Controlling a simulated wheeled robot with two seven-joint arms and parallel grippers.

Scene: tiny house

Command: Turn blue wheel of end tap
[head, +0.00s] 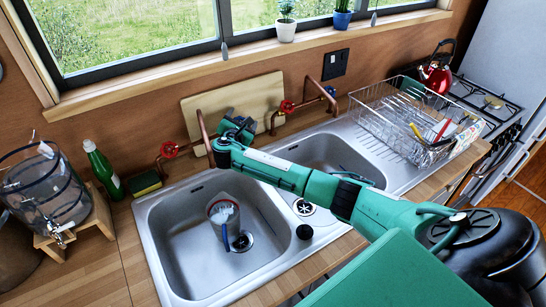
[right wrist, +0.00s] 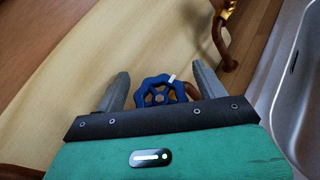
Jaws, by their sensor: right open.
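In the right wrist view a blue wheel (right wrist: 160,92) on a copper pipe sits between the two spread fingers of my right gripper (right wrist: 163,85). I see no clear contact between fingers and wheel. In the head view my right gripper (head: 238,122) is at the left tap (head: 205,138), above the back edge of the left basin. It hides most of that tap's blue side. The left tap's red wheel (head: 169,149) shows to its left. The other tap has a red wheel (head: 287,106) and a blue wheel (head: 330,92). My left gripper is out of view.
A cutting board (head: 205,105) leans on the wall behind the gripper. The left basin (head: 180,235) holds a cup (head: 222,212). A dish rack (head: 395,110) stands at the right. A green bottle (head: 102,168) and a water dispenser (head: 45,190) stand at the left.

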